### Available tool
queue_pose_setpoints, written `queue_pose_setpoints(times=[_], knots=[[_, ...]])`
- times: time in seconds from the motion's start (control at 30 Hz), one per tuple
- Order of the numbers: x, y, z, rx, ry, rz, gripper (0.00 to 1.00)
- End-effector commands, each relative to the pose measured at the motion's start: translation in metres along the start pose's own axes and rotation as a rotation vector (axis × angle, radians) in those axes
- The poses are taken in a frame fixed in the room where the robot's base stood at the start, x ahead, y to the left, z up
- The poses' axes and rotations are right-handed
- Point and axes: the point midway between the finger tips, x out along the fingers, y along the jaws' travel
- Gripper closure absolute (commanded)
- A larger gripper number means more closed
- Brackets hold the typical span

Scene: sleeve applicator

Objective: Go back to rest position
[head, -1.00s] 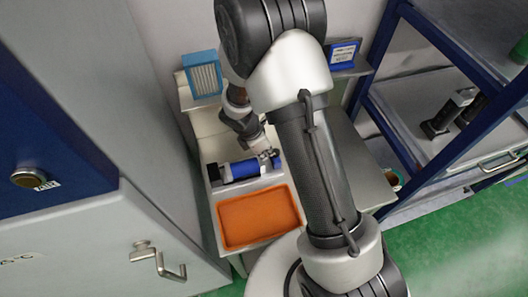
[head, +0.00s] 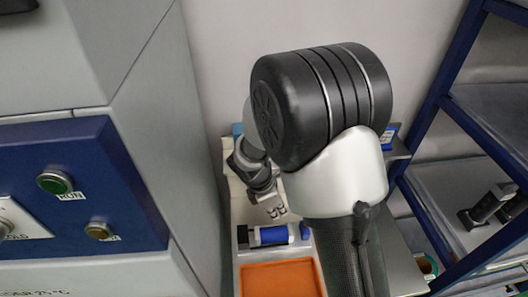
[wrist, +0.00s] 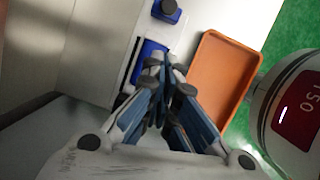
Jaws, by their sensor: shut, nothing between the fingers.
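My gripper (head: 277,211) is shut and empty. In the head view it hangs just behind a blue cylinder with a black end (head: 270,236), apart from it as far as I can tell. In the wrist view the closed fingers (wrist: 165,62) point towards the white work surface and partly cover the blue cylinder (wrist: 150,48). My arm's large black joint and pale link fill the middle of the head view and hide part of the bench.
An orange tray (head: 282,282) lies in front of the blue cylinder; it also shows in the wrist view (wrist: 222,78). A grey machine with a blue panel (head: 130,180) stands left. A blue-framed shelf (head: 455,75) stands right, holding a dark device (head: 488,203).

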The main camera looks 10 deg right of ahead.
Motion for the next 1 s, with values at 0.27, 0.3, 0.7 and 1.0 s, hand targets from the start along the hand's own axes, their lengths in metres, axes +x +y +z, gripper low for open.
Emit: queue_pose_setpoints(times=[0.27,0.3,0.7,1.0], knots=[[-0.012,-0.003,0.008,0.09,0.012,0.019,1.0],[-0.019,-0.006,0.013,0.144,0.018,0.027,1.0],[-0.095,-0.095,0.061,0.98,0.2,0.105,1.0],[-0.107,-0.178,0.055,1.533,0.412,0.107,1.0]])
